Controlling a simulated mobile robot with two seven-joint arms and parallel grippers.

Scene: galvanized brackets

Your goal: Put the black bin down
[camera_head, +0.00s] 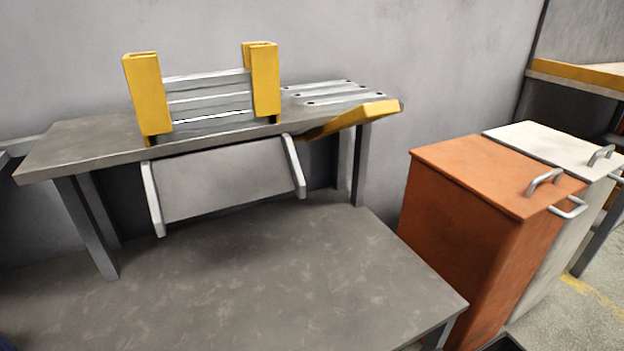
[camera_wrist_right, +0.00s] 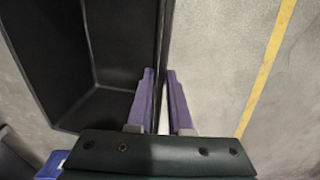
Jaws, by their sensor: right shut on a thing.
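The black bin (camera_wrist_right: 130,45) fills the left of the right wrist view, with its inside empty where it shows. My right gripper (camera_wrist_right: 160,80) has its purple fingers on either side of the bin's thin wall, shut on it. A dark corner at the bottom edge of the head view (camera_head: 503,343) looks like part of the same bin. Most of the bin is outside the head view. Whether its base touches the floor cannot be told. My left gripper is in neither view.
A grey workbench (camera_head: 290,285) is clear. Its raised shelf (camera_head: 85,145) bears yellow holders (camera_head: 148,92) and silver brackets (camera_head: 330,92). An orange cabinet (camera_head: 480,235) and a white cabinet (camera_head: 550,145) stand right. The concrete floor (camera_wrist_right: 220,60) has a yellow line (camera_wrist_right: 266,68).

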